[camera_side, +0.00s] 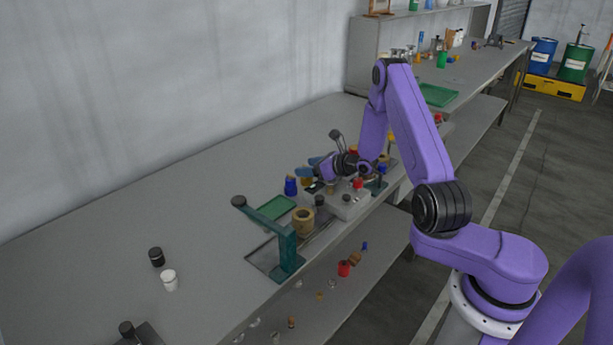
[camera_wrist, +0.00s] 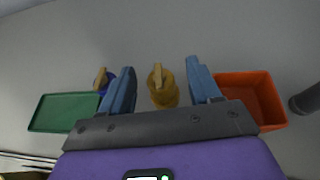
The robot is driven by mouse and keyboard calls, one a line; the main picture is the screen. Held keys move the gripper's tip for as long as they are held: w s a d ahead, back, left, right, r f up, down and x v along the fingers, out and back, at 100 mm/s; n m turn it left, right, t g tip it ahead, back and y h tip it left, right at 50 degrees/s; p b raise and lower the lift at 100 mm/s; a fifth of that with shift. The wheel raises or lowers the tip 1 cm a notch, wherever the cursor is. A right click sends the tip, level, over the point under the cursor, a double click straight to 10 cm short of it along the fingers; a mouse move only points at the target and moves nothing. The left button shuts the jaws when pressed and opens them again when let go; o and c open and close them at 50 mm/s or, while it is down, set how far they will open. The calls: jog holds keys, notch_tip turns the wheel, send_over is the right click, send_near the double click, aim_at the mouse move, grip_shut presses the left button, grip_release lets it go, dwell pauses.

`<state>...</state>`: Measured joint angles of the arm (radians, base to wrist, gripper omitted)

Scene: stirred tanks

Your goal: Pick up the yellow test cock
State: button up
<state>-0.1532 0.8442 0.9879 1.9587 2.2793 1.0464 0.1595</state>
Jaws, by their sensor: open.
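The yellow test cock (camera_wrist: 163,94) stands between the two blue fingers of my gripper (camera_wrist: 160,66) in the wrist view, with a gap on each side. Its tan-yellow handle points up toward the camera. My gripper is open and holds nothing. In the side view my gripper (camera_side: 313,166) is over the bench, just behind a grey box. A small yellow part (camera_side: 306,181) shows below the fingers there, partly hidden.
A blue cock (camera_wrist: 109,84) with a tan handle is close outside the left finger. A green tray (camera_wrist: 62,112) lies left, and an orange-red tray (camera_wrist: 262,90) sits close to the right finger. A teal stand (camera_side: 288,252) and tan ring (camera_side: 303,222) are nearer the bench edge.

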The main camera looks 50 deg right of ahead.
jog(key=shift+w+a+f, duration=0.1)
jog(key=shift+w+f, duration=0.1)
jog(key=shift+w, duration=0.2)
jog(key=c, duration=1.1)
jog(key=shift+r, duration=0.15)
